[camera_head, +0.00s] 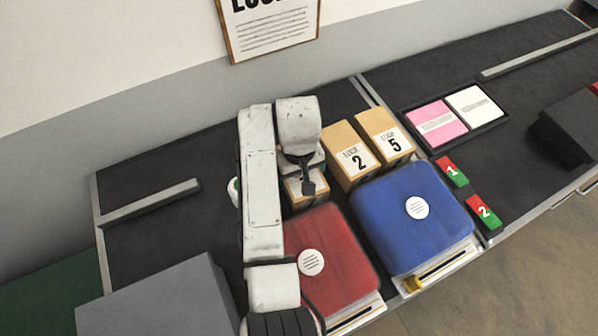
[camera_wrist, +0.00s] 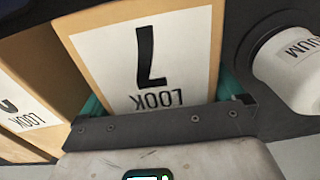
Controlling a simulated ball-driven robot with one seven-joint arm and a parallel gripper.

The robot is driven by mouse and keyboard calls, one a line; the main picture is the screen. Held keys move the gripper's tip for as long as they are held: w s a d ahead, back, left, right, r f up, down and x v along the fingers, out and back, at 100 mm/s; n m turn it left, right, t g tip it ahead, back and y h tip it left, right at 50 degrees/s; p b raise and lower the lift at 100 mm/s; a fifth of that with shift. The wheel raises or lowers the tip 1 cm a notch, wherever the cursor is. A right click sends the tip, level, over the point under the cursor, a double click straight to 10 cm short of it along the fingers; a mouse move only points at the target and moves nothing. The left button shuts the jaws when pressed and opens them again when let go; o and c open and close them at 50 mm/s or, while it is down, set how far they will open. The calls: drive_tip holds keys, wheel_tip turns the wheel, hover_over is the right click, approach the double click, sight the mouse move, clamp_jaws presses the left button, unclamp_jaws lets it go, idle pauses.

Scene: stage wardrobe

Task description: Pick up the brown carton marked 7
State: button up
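The brown carton marked 7 (camera_wrist: 205,25) fills the middle of the wrist view, its white label upside down there. In the head view only part of the carton (camera_head: 317,201) shows under my wrist, left of the cartons marked 2 and 5. My gripper (camera_wrist: 160,105) is around it, with a teal finger close along each of its two sides. I cannot tell whether the fingers press on it or leave a thin gap. The lower parts of the fingers are hidden. In the head view my gripper (camera_head: 306,184) is over the carton.
Cartons marked 2 (camera_head: 352,161) and 5 (camera_head: 390,141) stand close on the right. A white tub (camera_wrist: 290,65) is close on the other side. Red (camera_head: 330,255) and blue (camera_head: 420,215) cases lie in front. A grey box (camera_head: 160,300) is at the lower left.

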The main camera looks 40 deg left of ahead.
drive_tip(key=c, duration=0.7)
drive_tip(key=shift+r, duration=0.1)
